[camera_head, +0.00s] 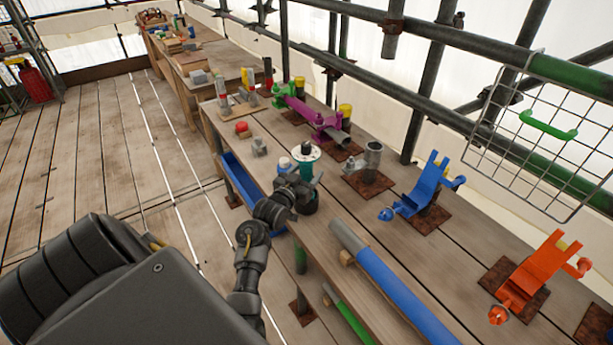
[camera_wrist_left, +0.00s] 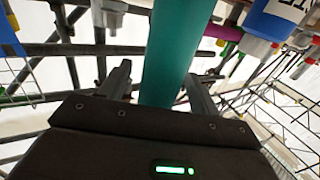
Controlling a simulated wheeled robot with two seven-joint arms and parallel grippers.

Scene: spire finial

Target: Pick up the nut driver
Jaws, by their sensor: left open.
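A teal upright thing (camera_head: 304,166) with a white round flange and a dark top stands on the near bench. I cannot tell for certain whether it is the nut driver. My left gripper (camera_head: 300,184) is at its near side, low down, and partly hides its lower part. In the left wrist view, a teal shaft (camera_wrist_left: 168,50) lies between the two spread fingers of the left gripper (camera_wrist_left: 160,85). A gap shows on each side, so the gripper is open around it and not clamped. My right gripper is not in view.
A white-capped item (camera_head: 283,163) stands close beside the gripper. A blue pipe (camera_head: 385,285) lies along the front edge. Blue (camera_head: 425,188) and orange (camera_head: 535,270) brackets stand to the right, behind it. A blue tray (camera_head: 240,180) hangs below the bench edge. Scaffold rails run behind.

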